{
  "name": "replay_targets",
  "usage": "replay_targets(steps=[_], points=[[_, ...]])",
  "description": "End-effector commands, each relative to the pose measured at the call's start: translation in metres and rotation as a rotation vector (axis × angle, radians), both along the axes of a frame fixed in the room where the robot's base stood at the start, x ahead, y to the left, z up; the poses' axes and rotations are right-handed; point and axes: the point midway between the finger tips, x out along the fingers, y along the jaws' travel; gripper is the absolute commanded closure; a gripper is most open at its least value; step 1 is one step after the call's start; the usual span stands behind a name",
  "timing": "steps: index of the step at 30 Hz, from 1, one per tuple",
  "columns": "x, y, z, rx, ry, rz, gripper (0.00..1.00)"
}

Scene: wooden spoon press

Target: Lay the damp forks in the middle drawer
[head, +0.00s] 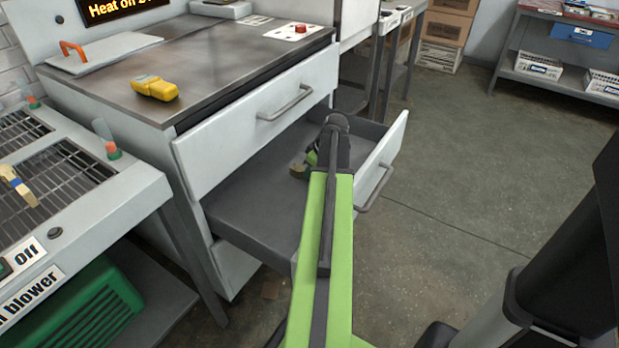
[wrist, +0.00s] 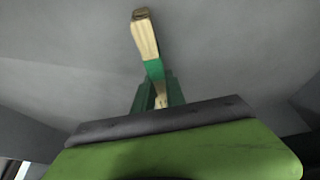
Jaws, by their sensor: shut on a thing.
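The middle drawer (head: 245,205) is pulled open, its grey inside visible below a closed upper drawer (head: 250,125). My gripper (head: 311,160) is over or inside the drawer, toward its far right part, partly hidden by my arm. In the wrist view my gripper (wrist: 158,94) is shut on a pale wooden piece with a green band (wrist: 145,42), which looks like the forks. The wood sticks out past the fingertips over a plain grey surface. I cannot tell whether it touches that surface, nor how many forks are held. Their tines are not clear.
The drawer front (head: 385,165) with its bar handle stands out over the floor. A yellow device (head: 155,88) lies on the metal worktop. At left, a wire-topped blower bench (head: 75,225) holds a banded wooden piece (head: 20,187). The floor at right is open.

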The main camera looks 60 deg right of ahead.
Motion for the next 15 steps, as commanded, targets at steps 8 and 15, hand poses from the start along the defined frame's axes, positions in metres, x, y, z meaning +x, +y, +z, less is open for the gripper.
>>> replay_targets(steps=[8,15], points=[[0.0004,0.0002,-0.0028,0.0,0.0,0.001,1.0],[0.0005,0.0004,-0.0005,0.0,0.0,0.001,0.62]])
